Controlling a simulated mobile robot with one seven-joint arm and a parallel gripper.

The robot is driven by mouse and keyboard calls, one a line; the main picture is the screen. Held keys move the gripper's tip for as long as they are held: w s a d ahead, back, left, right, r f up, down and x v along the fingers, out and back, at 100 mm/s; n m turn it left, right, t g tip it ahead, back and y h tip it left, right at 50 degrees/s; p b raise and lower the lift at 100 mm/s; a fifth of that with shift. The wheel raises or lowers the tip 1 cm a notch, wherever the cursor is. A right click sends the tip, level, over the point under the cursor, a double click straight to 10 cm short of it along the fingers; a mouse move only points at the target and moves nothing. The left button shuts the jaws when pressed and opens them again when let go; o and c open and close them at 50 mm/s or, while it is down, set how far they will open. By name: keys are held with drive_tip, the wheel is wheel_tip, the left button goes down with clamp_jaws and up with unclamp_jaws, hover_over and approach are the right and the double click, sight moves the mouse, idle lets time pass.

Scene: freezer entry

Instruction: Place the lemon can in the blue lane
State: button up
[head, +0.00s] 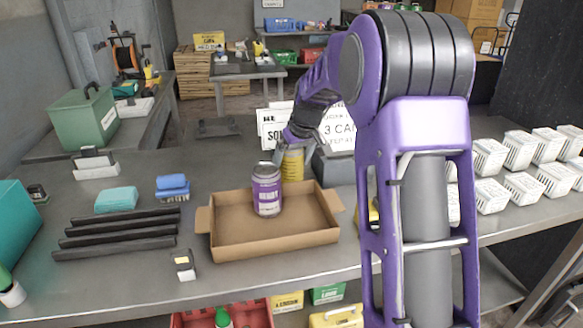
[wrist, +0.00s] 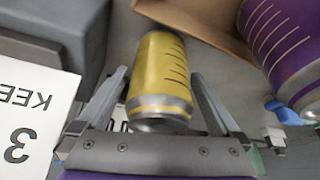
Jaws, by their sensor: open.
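A yellow can (head: 292,165), which looks like the lemon can, stands on the grey table just behind the cardboard tray (head: 262,247). In the wrist view the yellow can (wrist: 158,88) is between the two fingers of my gripper (wrist: 160,75), with a visible gap on each side. My gripper is open; in the head view it is partly hidden behind the cans and my arm. A purple can labelled berry (head: 267,190) stands upright in the tray and also shows in the wrist view (wrist: 285,45). I cannot make out a blue lane.
A white sign (head: 275,128) and a grey box (head: 333,165) stand close behind the yellow can.

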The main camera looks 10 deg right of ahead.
drive_tip(key=shift+r, duration=0.1)
clamp_jaws()
idle(0.4)
